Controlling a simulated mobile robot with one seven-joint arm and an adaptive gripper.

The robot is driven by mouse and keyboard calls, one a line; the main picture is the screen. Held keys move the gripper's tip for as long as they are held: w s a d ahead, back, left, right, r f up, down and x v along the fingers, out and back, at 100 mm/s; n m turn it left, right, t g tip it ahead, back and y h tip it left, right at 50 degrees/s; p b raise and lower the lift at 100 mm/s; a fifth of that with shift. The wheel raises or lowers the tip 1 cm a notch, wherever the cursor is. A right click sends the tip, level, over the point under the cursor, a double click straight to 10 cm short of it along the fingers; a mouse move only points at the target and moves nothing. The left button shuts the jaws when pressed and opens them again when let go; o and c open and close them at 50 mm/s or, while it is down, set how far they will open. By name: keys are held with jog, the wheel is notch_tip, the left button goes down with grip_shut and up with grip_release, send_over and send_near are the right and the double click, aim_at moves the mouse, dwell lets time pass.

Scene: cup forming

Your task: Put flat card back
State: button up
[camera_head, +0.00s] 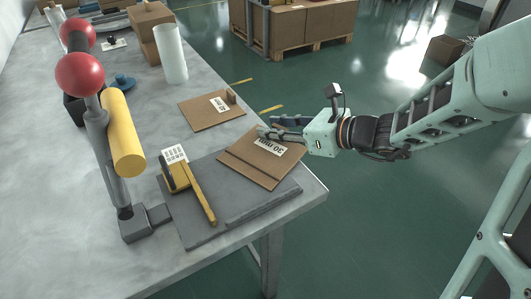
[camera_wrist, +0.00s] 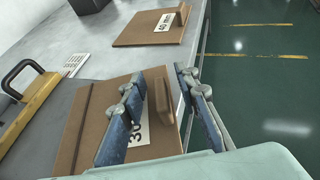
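A brown flat card (camera_head: 240,160) with a white label, 30 as far as I can read, lies on the grey board (camera_head: 212,232) at the table's near right corner. It also shows in the wrist view (camera_wrist: 100,125), with a raised brown tab (camera_wrist: 178,90) at its right side. My gripper (camera_head: 267,127) is over the card's far right part. In the wrist view my gripper (camera_wrist: 160,80) has its two blue fingers apart, with the tab between them. I cannot tell whether either finger touches the tab. A second brown card (camera_head: 205,115), labelled 40 mm (camera_wrist: 163,22), lies farther back on bare table.
A grey stand with red balls (camera_head: 80,74) and a yellow roller (camera_head: 123,133) rises at left. A white cylinder (camera_head: 171,54) and boxes stand farther back. Open floor lies right of the table.

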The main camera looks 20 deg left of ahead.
grip_shut()
jog(key=shift+r, duration=0.1)
dwell(0.4)
